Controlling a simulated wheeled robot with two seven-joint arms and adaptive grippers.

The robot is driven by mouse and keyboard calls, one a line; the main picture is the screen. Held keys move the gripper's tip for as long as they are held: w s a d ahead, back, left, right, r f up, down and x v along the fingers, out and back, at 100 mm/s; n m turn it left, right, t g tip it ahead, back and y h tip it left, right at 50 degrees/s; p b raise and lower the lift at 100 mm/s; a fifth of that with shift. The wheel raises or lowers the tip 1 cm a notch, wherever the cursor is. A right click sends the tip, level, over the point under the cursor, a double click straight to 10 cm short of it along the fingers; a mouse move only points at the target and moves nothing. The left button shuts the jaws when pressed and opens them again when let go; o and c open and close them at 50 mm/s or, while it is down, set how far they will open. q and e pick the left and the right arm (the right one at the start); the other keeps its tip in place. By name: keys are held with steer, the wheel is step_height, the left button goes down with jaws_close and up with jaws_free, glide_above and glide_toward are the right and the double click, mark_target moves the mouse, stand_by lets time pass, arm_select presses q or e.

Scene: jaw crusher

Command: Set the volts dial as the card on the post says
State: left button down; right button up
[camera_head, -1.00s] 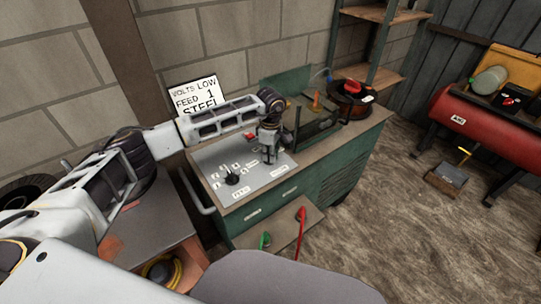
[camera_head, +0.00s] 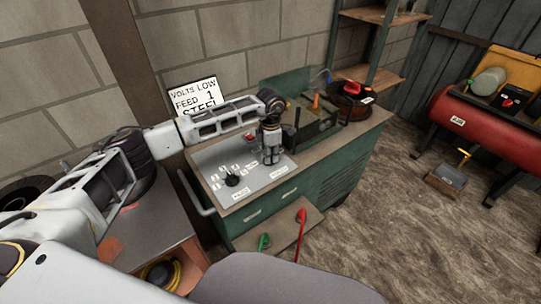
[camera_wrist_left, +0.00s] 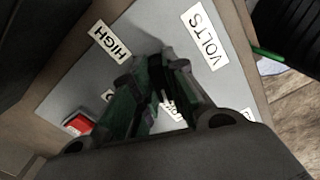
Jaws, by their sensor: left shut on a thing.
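The card (camera_head: 195,97) on the post behind the machine reads "VOLTS LOW", "FEED 1", "STEEL". The green welding machine has a grey panel (camera_head: 258,187) on top. My left gripper (camera_head: 270,158) points down over the right part of this panel. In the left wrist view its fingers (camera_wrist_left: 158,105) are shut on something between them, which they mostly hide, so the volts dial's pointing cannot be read. A "VOLTS" label (camera_wrist_left: 204,36) and a "HIGH" label (camera_wrist_left: 110,41) lie on the panel beside the fingers. My right gripper is not in view.
A black feed dial (camera_head: 232,179) stands on the panel's left part. A red button (camera_wrist_left: 78,123) is near the panel's edge. A wire spool (camera_head: 350,100) sits at the machine's back right. Red and green cable clamps (camera_head: 300,215) lie on the front shelf. A red tank (camera_head: 480,130) stands right.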

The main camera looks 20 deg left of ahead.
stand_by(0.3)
arm_select(q)
steer(key=c, duration=1.4)
jaws_free()
steer(key=shift+c, duration=0.2)
steer(key=shift+r, duration=0.1)
step_height(320, 180, up, 12)
